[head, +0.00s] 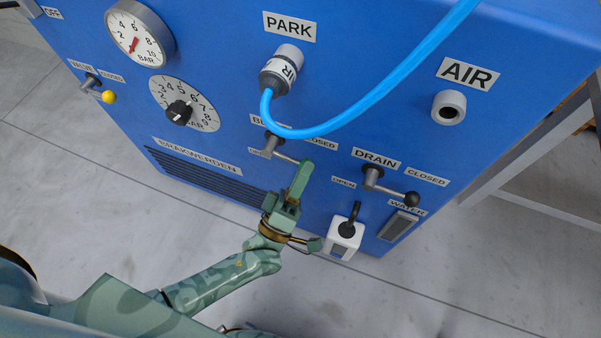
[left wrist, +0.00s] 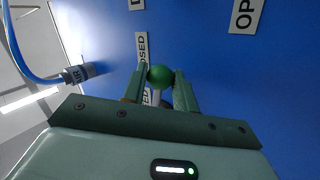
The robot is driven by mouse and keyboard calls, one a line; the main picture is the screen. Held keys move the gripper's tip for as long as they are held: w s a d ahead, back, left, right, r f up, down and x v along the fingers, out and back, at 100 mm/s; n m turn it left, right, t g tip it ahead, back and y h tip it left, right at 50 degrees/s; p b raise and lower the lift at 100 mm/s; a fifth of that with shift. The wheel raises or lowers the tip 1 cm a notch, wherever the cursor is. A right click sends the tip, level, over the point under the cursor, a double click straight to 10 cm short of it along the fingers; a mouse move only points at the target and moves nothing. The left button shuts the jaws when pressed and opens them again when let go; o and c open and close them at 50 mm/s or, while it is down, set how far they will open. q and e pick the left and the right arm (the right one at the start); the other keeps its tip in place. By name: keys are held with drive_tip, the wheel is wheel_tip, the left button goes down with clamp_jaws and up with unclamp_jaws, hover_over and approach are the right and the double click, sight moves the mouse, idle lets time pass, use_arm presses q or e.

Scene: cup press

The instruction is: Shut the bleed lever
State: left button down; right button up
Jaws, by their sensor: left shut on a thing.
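The bleed lever (head: 284,157) is on the blue panel, below a label partly hidden by the blue hose. Its arm points right and slightly down from its pivot. Its green knob (left wrist: 160,76) shows in the left wrist view, between my fingers. My left gripper (head: 302,168) is shut on that knob; in the head view the fingers hide the knob. A "CLOSED" label (head: 320,143) is up and right of the lever, and a small label (head: 262,154) is at its lower left. My right gripper is not in view.
The blue hose (head: 395,75) loops from the PARK coupling (head: 281,74) close above the lever. The drain lever (head: 390,187) with a black knob is to the right. A white box with a black hook (head: 343,236) is below. The AIR port (head: 449,107) is empty.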

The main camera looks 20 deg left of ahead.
use_arm(q)
drive_tip(key=shift+r+n+y, duration=0.2)
drive_tip(key=shift+n+y, duration=0.2)
drive_tip(key=shift+n, duration=0.1)
drive_tip(key=shift+d+r+n+t+y, duration=0.1)
drive_tip(key=shift+r+n+t+y, duration=0.2)
drive_tip(key=shift+n+y, duration=0.45)
drive_tip(key=shift+r+n, duration=0.1)
drive_tip(key=shift+n, duration=0.25)
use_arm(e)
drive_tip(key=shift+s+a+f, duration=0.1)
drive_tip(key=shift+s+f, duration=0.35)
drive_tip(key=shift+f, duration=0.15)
use_arm(q)
drive_tip(key=c, duration=1.4)
unclamp_jaws()
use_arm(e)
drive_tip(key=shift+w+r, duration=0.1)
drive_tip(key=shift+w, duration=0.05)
